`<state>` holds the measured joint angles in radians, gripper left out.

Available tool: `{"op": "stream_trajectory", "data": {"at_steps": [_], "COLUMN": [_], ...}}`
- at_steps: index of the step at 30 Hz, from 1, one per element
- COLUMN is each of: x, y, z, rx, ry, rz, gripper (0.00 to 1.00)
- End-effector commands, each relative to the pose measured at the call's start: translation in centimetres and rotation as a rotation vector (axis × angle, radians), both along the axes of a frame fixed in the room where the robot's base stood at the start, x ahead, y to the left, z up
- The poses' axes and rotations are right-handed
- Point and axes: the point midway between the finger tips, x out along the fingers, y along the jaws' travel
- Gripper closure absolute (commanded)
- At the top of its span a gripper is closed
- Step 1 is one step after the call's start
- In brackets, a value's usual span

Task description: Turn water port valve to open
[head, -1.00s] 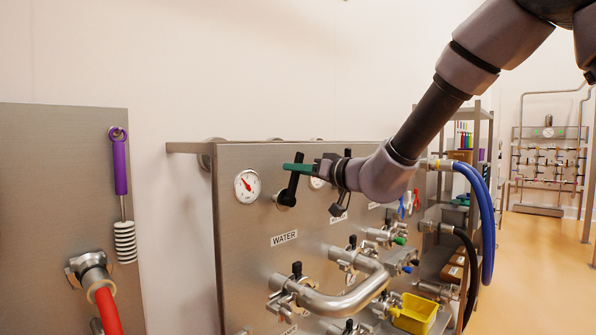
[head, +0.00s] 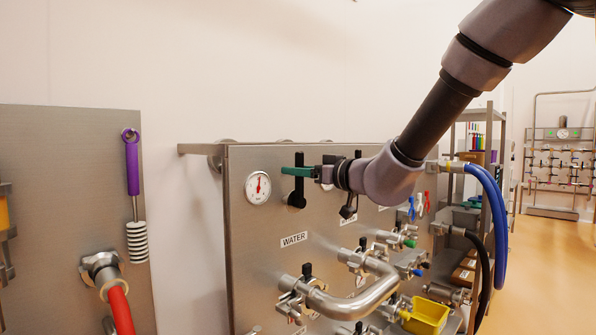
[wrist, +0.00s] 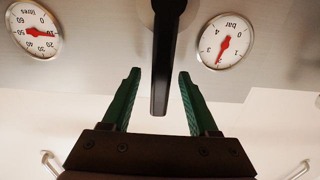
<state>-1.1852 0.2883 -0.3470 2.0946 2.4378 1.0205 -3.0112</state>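The black lever handle of the valve (head: 298,195) above the WATER label (head: 294,240) stands upright on the steel panel. It also shows in the wrist view (wrist: 165,60), its free end lying between the two green fingers. My gripper (head: 287,171) is at the handle's upper part in the head view. In the wrist view my gripper (wrist: 158,80) is open, with a gap on both sides of the handle. The round gauge (head: 258,187) left of the handle has its red needle pointing about straight up.
A second gauge (wrist: 34,31) is near the gripper in the wrist view. Pipework with small valves (head: 355,295) and a yellow container (head: 425,315) are lower on the panel. Blue hose (head: 497,220) hangs at right. A purple-handled brush (head: 132,165) hangs on the left panel.

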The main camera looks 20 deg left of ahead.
Motion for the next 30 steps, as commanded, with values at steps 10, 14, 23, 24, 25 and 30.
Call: {"op": "stream_trajectory", "data": {"at_steps": [10,14,23,24,25,30], "x": [-1.2,-2.2,-3.5,-3.5,-3.5,-3.4], "y": [-2.6,-4.7,-7.9,-8.1,-8.2,-8.3], "z": [0.1,0.1,0.1,0.1,0.1,0.1], "rx": [0.001,0.001,0.002,0.002,0.003,0.003], "ry": [0.001,0.0,0.0,0.0,0.0,0.0], "rz": [0.002,0.004,0.003,0.002,0.001,0.001], "gripper": [0.4,0.4,0.4,0.4,0.4,0.4]}}
